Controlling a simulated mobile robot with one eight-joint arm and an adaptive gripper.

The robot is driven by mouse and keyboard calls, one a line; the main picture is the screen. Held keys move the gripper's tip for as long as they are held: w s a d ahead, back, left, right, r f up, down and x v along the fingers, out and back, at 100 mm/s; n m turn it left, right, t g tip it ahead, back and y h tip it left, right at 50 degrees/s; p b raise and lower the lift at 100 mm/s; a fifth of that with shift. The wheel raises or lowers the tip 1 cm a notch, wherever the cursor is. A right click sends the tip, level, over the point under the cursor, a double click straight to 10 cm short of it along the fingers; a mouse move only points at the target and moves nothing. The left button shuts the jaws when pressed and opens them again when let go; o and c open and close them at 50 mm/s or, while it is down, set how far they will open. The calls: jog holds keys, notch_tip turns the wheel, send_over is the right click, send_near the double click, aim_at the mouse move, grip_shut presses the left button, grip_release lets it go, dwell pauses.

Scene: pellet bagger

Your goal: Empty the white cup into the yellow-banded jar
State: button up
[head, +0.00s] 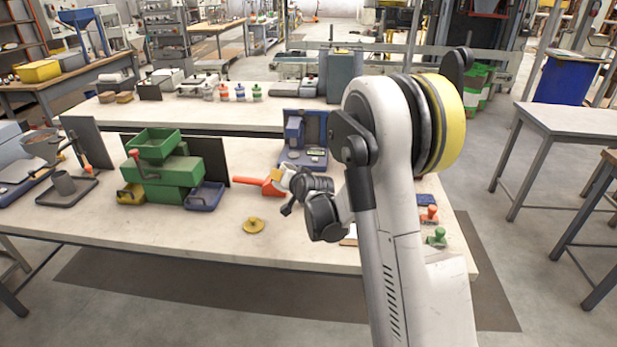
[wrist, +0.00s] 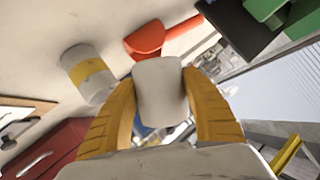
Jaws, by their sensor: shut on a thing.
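In the wrist view, my gripper (wrist: 160,84) has its two yellow fingers shut on the white cup (wrist: 160,98), one on each side. The cup's opening and contents do not show. The yellow-banded jar (wrist: 90,74), pale grey with a yellow band, stands on the table left of the cup in that view, apart from it. In the head view my gripper (head: 284,180) is over the table near the red scoop; the cup is too small there to judge its tilt. I cannot make out the jar in the head view.
A red scoop (head: 271,187) lies beside my gripper. A green machine (head: 165,172) with a blue tray (head: 205,196) stands to the left. A blue-backed scale (head: 303,158) is behind. A yellow disc (head: 254,226) lies on bare table in front.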

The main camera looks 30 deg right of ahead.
jog(key=shift+d+r+m+y+p, duration=0.1)
jog(key=shift+d+m+y+p, duration=0.2)
jog(key=shift+d, duration=0.15)
jog(key=shift+d+r+m+p, duration=0.1)
jog(key=shift+r+m+p, duration=0.15)
jog(key=shift+m+p, duration=0.05)
jog(key=shift+d+r+m+y+p, duration=0.1)
jog(key=shift+r+m+y+p, duration=0.15)
jog(key=shift+y, duration=0.25)
jog(key=shift+f+m+y, duration=0.4)
jog(key=shift+f+m, duration=0.05)
jog(key=shift+t, duration=0.3)
jog(key=shift+r+m+y, duration=0.3)
jog(key=shift+r+m, duration=0.05)
jog(key=shift+m, duration=0.15)
jog(key=shift+p, duration=0.3)
jog(key=shift+f+m+y, duration=0.35)
jog(key=shift+m+y, duration=0.25)
jog(key=shift+m, duration=0.1)
